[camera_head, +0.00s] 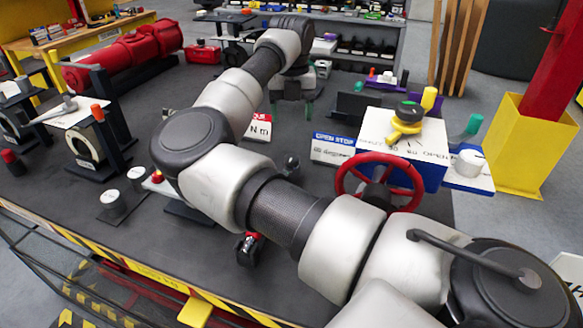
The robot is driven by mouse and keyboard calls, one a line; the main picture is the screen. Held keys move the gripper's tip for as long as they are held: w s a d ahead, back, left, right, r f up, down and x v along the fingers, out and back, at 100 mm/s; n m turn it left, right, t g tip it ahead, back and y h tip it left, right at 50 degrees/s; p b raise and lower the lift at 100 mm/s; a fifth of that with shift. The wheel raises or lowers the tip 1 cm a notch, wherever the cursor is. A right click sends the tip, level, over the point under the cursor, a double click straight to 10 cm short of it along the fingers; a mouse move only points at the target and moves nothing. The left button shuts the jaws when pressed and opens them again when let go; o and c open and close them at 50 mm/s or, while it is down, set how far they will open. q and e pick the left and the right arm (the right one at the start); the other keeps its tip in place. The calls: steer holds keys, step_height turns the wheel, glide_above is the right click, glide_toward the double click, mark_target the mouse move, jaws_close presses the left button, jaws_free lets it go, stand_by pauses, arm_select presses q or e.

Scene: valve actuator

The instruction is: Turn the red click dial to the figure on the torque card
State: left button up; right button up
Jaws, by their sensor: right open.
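My right arm reaches from the lower right across the bench to the back. My right gripper (291,108) points down there, its green-tipped fingers apart, with nothing seen between them. A red and white card (259,127) reading "N m" stands just in front of the gripper; my arm hides its left part, and no figure is readable. I cannot tell for sure which part is the red click dial. A small red knob (157,177) sits on a white-topped block left of my arm's elbow. A black part with a red top (250,247) lies below my forearm. My left gripper is not seen.
A blue actuator box (420,172) with a white top, yellow pointer and red handwheel (407,193) stands right of my arm. A red cylinder (125,57) and valve stands fill the left. Grey dials (112,203) sit front left.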

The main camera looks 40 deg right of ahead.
mark_target(292, 157)
step_height(292, 157, down, 12)
steer(key=shift+f+p, duration=0.1)
steer(key=shift+p, duration=0.55)
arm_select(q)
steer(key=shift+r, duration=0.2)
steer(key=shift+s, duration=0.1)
arm_select(e)
steer(key=shift+c, duration=0.5)
steer(key=c, duration=0.8)
steer(key=shift+f+m+b, duration=0.15)
steer(key=shift+m+b, duration=0.85)
steer(key=shift+b, duration=0.4)
steer(key=shift+c, duration=0.2)
steer(key=m+b, duration=0.3)
arm_select(q)
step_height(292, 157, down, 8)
steer(key=b, duration=0.1)
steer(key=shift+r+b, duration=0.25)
steer(key=shift+b, duration=0.1)
arm_select(e)
steer(key=shift+m, duration=1.4)
steer(key=shift+r, duration=0.2)
